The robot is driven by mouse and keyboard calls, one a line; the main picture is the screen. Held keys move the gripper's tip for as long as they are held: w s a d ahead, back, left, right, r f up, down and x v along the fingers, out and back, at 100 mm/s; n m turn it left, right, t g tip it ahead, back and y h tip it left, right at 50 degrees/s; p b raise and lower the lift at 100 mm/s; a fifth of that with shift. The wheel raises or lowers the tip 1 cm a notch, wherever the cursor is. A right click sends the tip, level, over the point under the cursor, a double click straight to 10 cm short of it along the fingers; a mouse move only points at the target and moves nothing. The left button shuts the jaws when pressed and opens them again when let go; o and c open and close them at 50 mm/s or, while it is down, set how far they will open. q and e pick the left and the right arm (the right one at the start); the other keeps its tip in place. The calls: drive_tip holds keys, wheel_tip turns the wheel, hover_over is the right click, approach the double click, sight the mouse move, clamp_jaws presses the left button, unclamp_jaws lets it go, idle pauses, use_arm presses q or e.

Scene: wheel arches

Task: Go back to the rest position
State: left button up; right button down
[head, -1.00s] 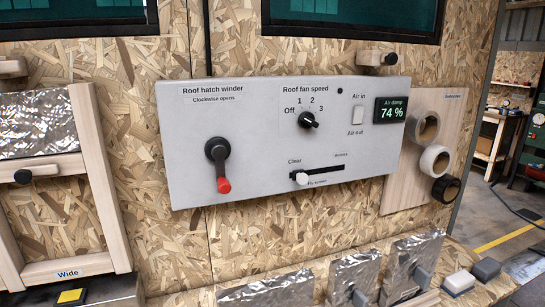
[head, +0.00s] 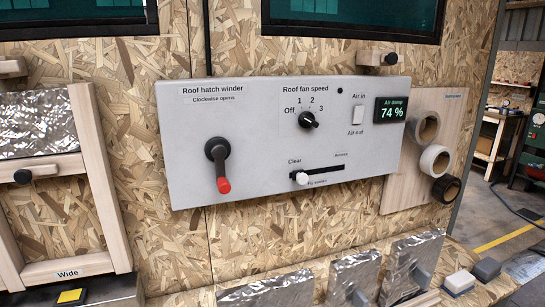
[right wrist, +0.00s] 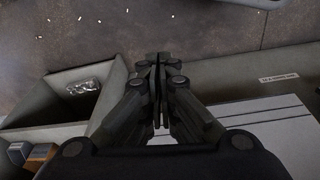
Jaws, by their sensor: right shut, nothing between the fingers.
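My right gripper (right wrist: 157,65) shows in the right wrist view, dark, with its fingers closed together and nothing between them. It is above a grey open box and a pale panel, with dark floor beyond. Neither of my grippers shows in the head view. The head view faces a grey control panel (head: 265,135) on a chipboard wall. It carries a black winder crank with a red knob (head: 223,185), a black fan knob (head: 308,120) and a white slider knob (head: 301,178). The display (head: 391,110) reads 74 %.
A wooden frame (head: 101,185) labelled Wide stands at the left. Several foil-faced blocks (head: 353,275) line the lower edge. Rolls of tape (head: 434,160) hang at the right. In the right wrist view, an open grey box (right wrist: 62,83) is left of the gripper, and a white lined panel (right wrist: 265,125) lies right.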

drive_tip(key=s+d+f+g, duration=0.1)
drive_tip(key=s+d+f, duration=0.2)
drive_tip(key=s+f, duration=1.5)
drive_tip(key=shift+f, duration=0.6)
drive_tip(key=shift+s+d, duration=0.1)
